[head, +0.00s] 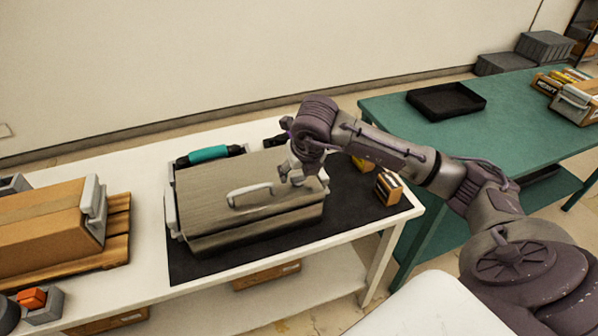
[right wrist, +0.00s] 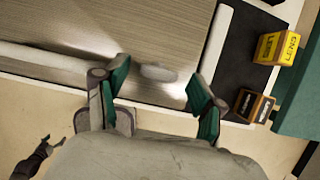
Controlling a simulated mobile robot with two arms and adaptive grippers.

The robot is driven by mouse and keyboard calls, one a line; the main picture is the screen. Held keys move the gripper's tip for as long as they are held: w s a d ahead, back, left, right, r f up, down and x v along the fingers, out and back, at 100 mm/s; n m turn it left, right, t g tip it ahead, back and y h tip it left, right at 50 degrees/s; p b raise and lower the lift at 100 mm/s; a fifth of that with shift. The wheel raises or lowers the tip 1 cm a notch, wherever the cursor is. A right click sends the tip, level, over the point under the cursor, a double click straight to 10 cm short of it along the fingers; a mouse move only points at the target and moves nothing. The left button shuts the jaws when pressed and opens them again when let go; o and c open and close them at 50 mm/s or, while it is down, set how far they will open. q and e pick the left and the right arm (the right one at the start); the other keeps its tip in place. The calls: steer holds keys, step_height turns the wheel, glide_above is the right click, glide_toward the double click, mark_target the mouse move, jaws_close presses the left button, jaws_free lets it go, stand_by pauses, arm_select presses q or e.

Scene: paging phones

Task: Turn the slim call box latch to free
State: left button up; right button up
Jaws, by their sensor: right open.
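A wide grey-brown case with a pale handle (head: 250,194), which I take for the slim call box (head: 275,213), lies on a black mat (head: 235,252). Pale fittings show at its ends. My right gripper (head: 291,174) is over its right part, open and empty. In the right wrist view its green-padded fingers (right wrist: 163,92) are spread over the case's edge. A blurred pale oval (right wrist: 158,73) shows between them; I cannot tell if it is the latch. A small dark claw-like shape (right wrist: 42,150), possibly my left gripper, shows at lower left there; its jaws are unclear.
A cardboard-brown box (head: 45,220) on a wooden pallet stands left. A teal-handled object (head: 207,153) lies behind the case. Small cartons (head: 388,187) stand right of it. A green table (head: 420,132) with a black tray (head: 446,100) is at right.

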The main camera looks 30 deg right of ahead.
steer(key=v, duration=1.1)
steer(key=shift+s+a+r, duration=0.1)
steer(key=shift+s+a, duration=0.05)
steer(key=shift+a, duration=0.05)
